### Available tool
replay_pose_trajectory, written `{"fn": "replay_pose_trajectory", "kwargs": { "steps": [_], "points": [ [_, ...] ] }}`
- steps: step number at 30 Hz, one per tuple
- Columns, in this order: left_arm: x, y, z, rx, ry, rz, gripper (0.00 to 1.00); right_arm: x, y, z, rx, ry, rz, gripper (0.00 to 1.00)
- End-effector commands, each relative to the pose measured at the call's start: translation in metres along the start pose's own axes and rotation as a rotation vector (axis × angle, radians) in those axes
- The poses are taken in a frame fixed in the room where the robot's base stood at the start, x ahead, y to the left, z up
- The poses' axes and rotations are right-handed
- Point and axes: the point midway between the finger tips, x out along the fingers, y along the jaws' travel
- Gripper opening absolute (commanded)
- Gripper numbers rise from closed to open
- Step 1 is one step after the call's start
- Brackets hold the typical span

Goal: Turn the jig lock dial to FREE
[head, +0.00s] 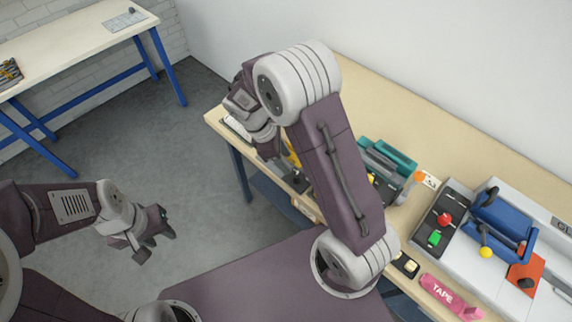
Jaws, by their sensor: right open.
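I cannot single out the jig lock dial for certain, and no FREE mark is readable. A dark knob on an orange plate (525,283) sits at the right on the grey machine. A teal fixture (388,158) stands on the bench, partly hidden behind my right arm, with an orange knob (420,176) beside a small white label. My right gripper (285,176) is open over the bench's left end, partly covered by its own arm. My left gripper (148,243) hangs over the floor at the left, away from the bench; its finger gap is unclear.
A grey machine (487,275) with a blue handle and a black panel (440,221) with red and green buttons fill the bench's right. A pink TAPE piece (450,296) lies at the front edge. Another table (70,45) stands far left. Floor between is clear.

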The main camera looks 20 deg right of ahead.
Motion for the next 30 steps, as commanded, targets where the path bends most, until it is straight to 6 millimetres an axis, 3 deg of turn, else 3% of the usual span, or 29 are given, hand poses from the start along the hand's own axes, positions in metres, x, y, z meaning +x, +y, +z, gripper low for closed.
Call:
{"fn": "replay_pose_trajectory", "kwargs": {
  "steps": [5, 18, 29, 30],
  "points": [
    [-0.001, 0.000, 0.000, 0.000, 0.000, 0.000, 0.36, 0.002, -0.002, -0.001, -0.005, -0.002, -0.001, 0.45],
    [0.001, 0.000, 0.000, 0.000, 0.000, 0.000, 0.36, 0.081, -0.002, -0.001, -0.003, -0.001, -0.002, 0.45],
    [0.001, 0.000, 0.000, 0.000, 0.000, 0.000, 0.36, 0.090, -0.002, -0.001, -0.004, 0.001, 0.000, 0.45],
    [0.001, 0.000, 0.000, 0.000, 0.000, 0.000, 0.36, 0.090, -0.002, -0.001, -0.004, 0.001, 0.000, 0.34]
  ]
}}
